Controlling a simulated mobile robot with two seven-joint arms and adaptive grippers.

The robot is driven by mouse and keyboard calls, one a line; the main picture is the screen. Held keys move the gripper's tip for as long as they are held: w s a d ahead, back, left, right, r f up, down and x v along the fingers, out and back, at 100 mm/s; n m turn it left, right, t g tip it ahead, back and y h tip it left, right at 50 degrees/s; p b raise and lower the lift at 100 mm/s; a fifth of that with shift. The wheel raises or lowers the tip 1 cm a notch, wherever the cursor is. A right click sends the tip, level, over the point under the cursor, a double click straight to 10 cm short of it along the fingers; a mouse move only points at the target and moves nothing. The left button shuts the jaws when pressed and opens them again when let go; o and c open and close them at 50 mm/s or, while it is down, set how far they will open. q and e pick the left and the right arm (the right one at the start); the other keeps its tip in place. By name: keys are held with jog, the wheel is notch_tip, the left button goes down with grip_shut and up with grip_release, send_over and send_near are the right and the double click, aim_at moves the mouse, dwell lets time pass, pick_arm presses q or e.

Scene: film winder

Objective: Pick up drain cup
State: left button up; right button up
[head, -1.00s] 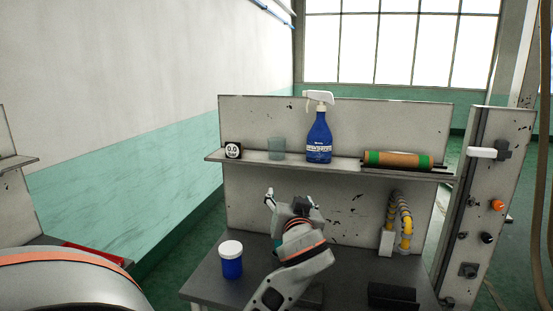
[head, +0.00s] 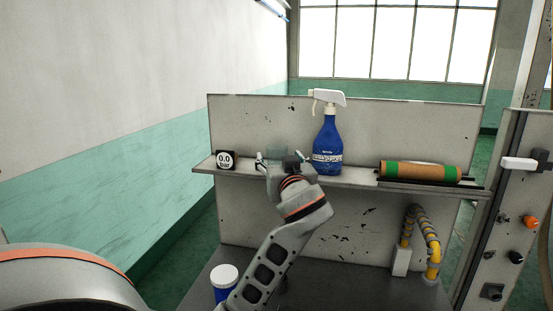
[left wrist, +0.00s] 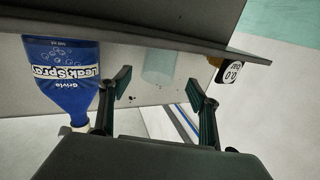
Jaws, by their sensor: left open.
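The drain cup appears to be the translucent pale teal cup (head: 287,152) on the shelf, between the gauge and the spray bottle. In the head view my left gripper (head: 279,163) is in front of it and partly hides it. The left wrist view sees the scene upside down. There the cup (left wrist: 160,66) shows between the two spread fingers of the left gripper (left wrist: 161,84), beyond their tips. The gripper is open and empty. My right gripper is not in view.
The blue spray bottle (head: 327,150) stands close beside the gripper on the shelf (head: 350,181). A small gauge (head: 225,160) is at the shelf's left end. A green and brown roller (head: 420,171) lies at right. A white-lidded blue jar (head: 224,284) stands on the bench below.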

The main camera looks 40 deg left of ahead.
aim_at(279, 155)
pick_arm(q)
jog(key=shift+p+x, duration=0.55)
jog(key=shift+x, duration=2.45)
jog(key=shift+d+f, duration=0.1)
jog(key=shift+f, duration=0.05)
jog(key=c, duration=1.2)
